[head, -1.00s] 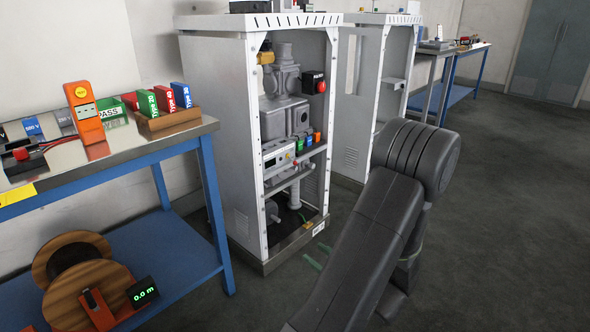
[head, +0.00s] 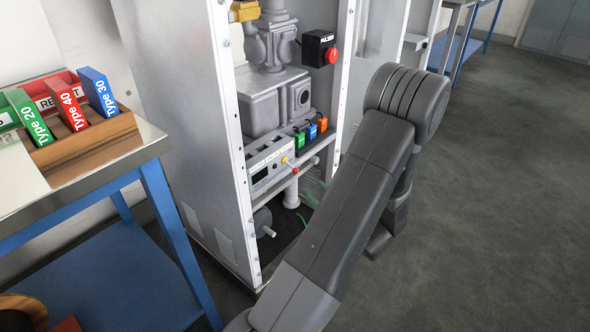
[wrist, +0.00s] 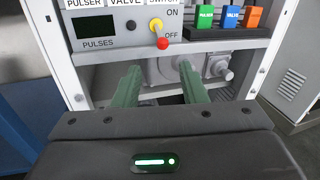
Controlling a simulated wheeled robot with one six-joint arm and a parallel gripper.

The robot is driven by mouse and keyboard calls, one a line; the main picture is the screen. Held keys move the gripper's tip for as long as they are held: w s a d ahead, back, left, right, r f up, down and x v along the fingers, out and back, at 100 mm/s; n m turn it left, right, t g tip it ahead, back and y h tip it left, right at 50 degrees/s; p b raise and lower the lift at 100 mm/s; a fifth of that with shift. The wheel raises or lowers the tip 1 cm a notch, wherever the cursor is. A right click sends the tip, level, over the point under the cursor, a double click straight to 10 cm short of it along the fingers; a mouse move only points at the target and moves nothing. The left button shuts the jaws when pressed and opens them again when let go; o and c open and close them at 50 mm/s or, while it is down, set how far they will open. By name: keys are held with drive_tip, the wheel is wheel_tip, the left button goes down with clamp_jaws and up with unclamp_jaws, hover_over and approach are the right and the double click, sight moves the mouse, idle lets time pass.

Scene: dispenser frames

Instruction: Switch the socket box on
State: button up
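The red tip points down beside the word OFF, with ON above. The box also shows in the head view (head: 262,172). My gripper (wrist: 160,76) has its two green fingers wide apart with nothing between them. They are below the box's lower edge in the wrist view. In the head view my arm hides most of the gripper.
Green, blue and orange plugs (wrist: 229,17) stand right of the box. The cabinet's uprights (head: 228,110) frame the opening. A pulser with a red knob (head: 320,49) is on the right upright. A blue bench (head: 170,225) with coloured type cards stands at left. Floor at right is clear.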

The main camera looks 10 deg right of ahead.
sight(295, 169)
drive_tip(key=b+x, duration=0.2)
drive_tip(key=x, duration=0.9)
drive_tip(key=shift+w+d, duration=0.1)
drive_tip(key=shift+w, duration=0.05)
clamp_jaws()
